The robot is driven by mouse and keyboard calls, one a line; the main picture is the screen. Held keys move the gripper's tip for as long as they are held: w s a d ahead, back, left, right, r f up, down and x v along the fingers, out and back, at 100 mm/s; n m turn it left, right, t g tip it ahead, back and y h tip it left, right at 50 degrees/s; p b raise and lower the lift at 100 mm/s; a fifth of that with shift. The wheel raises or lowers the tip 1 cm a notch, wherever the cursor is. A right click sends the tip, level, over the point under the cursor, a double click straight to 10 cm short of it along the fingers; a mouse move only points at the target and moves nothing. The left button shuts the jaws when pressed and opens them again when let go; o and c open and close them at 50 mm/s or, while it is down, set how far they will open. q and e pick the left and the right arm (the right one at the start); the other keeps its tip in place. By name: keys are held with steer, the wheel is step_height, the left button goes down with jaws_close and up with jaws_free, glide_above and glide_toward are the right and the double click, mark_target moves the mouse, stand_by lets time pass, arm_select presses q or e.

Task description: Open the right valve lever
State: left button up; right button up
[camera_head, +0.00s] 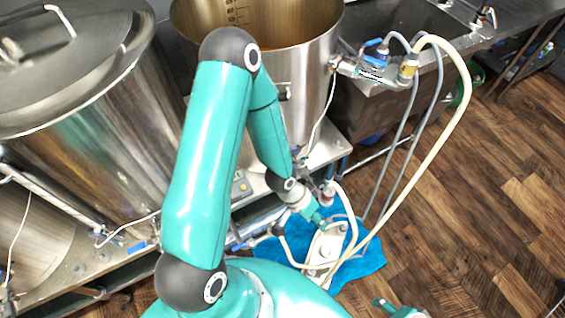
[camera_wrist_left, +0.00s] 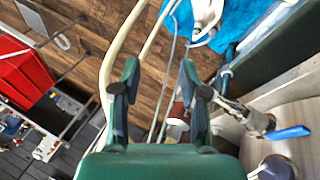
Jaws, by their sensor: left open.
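In the head view, a blue valve lever (camera_head: 240,245) shows low beside my left arm, and another (camera_head: 140,247) is further left below the big steel tank. A blue-handled valve (camera_head: 374,62) is on the open kettle's side at the upper right. My left gripper (camera_head: 322,218) is near the hoses above the blue cloth, its tips partly hidden. In the left wrist view its fingers (camera_wrist_left: 159,78) are spread with nothing held, and a blue lever (camera_wrist_left: 288,132) on a metal valve is to their right, apart from them. Part of my right gripper (camera_head: 398,308) shows at the bottom edge.
A white pump (camera_head: 325,245) with pale hoses stands on a blue cloth (camera_head: 368,262) on the wooden floor. The open kettle (camera_head: 312,60) and lidded tank (camera_head: 125,120) stand behind. The floor at right is largely clear. The wrist view shows a red box (camera_wrist_left: 22,75).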

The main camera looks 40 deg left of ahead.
arm_select(q)
steer(key=a+r+m+t+y+p, duration=0.1)
steer(key=a+r+m+y+p, duration=0.1)
steer(key=a+r, duration=0.6)
steer(key=a+r+m+t+y+p, duration=0.15)
steer(key=a+r, duration=0.25)
steer(key=a, duration=0.9)
arm_select(e)
step_height(320, 180, up, 6)
arm_select(q)
steer(key=shift+g, duration=0.45)
steer(key=b+x, duration=0.4)
steer(key=x, duration=0.1)
steer(key=b+x, duration=0.4)
steer(key=x, duration=0.2)
steer(key=w+b+x, duration=0.1)
steer(key=b+x, duration=0.4)
steer(key=shift+w+d+f, duration=0.1)
steer(key=shift+w+d, duration=0.05)
steer(key=shift+d, duration=0.05)
arm_select(e)
step_height(320, 180, down, 14)
arm_select(q)
jaws_close()
